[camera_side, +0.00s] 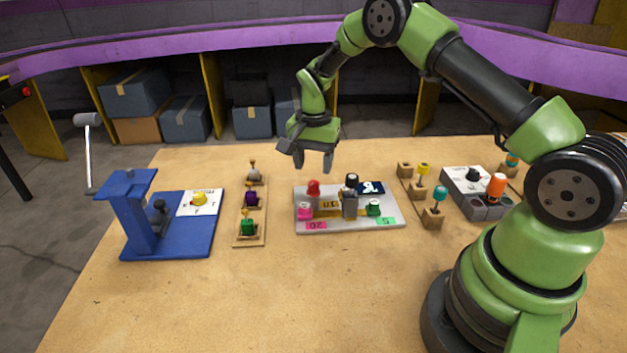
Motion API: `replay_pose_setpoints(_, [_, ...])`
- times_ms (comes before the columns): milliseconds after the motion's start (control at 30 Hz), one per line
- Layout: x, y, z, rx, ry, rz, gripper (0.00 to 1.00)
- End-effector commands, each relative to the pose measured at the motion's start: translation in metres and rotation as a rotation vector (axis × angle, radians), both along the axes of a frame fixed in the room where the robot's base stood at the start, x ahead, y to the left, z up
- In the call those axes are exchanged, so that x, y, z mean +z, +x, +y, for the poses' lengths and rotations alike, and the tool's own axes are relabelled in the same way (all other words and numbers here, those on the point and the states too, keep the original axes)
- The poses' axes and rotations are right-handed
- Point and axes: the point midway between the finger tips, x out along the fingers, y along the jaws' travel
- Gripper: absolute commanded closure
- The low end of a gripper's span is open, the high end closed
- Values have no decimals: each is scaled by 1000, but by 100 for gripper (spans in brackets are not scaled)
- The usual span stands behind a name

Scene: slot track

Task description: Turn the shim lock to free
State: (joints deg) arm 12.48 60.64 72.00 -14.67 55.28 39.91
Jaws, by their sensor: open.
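I cannot tell for sure which part is the shim lock, as the labels are too small to read. A yellow knob (199,199) sits on a white marked plate (186,209) on the blue press-like fixture (133,215) at the left. A pale slotted board (347,226) lies mid-table, with a red-topped post (313,188), a black-topped grey post (350,195), a magenta piece (305,211) and a green piece (374,208). My gripper (313,161) is open and empty, pointing down above and behind the board's left part. It touches nothing.
A wooden strip (241,238) holds several coloured knobbed pieces between the fixture and the board. Wooden blocks with yellow (423,169) and teal (440,193) knobs and a grey box (472,203) with an orange knob stand right. The table front is clear.

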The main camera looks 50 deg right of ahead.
Motion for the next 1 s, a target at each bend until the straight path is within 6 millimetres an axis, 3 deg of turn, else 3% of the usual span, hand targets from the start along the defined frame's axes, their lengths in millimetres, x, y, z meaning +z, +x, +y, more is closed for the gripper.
replay_pose_setpoints(100, [-23,-1,0,1,2,4,48])
replay_pose_setpoints(300, [-46,0,0,1,1,1,48])
replay_pose_setpoints(667, [-51,0,0,2,0,-1,48])
replay_pose_setpoints(867, [-51,0,0,2,0,-1,94])
replay_pose_setpoints(1000, [-51,0,0,3,0,-1,97])
